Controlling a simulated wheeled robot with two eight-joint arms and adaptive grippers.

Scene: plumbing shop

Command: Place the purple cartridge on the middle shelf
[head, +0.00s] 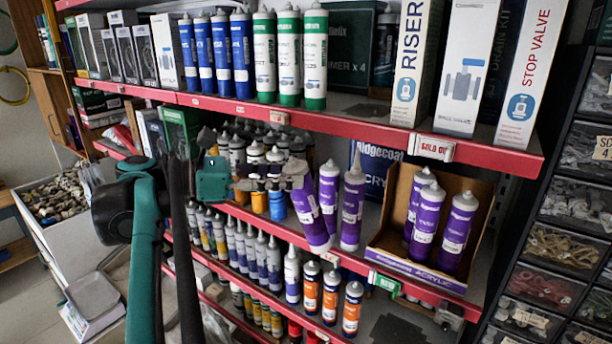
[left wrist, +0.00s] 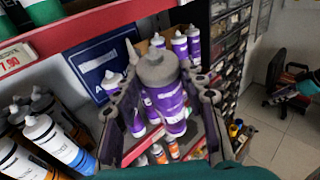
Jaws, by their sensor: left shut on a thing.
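My left gripper (head: 292,184) is shut around the upper part of a purple cartridge (head: 318,226) with a grey cap and nozzle. The cartridge leans a little, its top toward the left in the head view. Its base is at the front edge of the middle shelf (head: 350,262); I cannot tell if it touches. In the left wrist view the held cartridge (left wrist: 167,98) stands between the two fingers (left wrist: 165,105). Two more purple cartridges (head: 352,208) stand close to its right. My right gripper cannot be made out.
An open carton (head: 392,205) with several purple cartridges stands to the right on the middle shelf. Several other cartridges (head: 257,160) stand to the left and behind. The red-edged upper shelf (head: 330,119) is above my gripper. More tubes stand on the lower shelf (head: 290,312).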

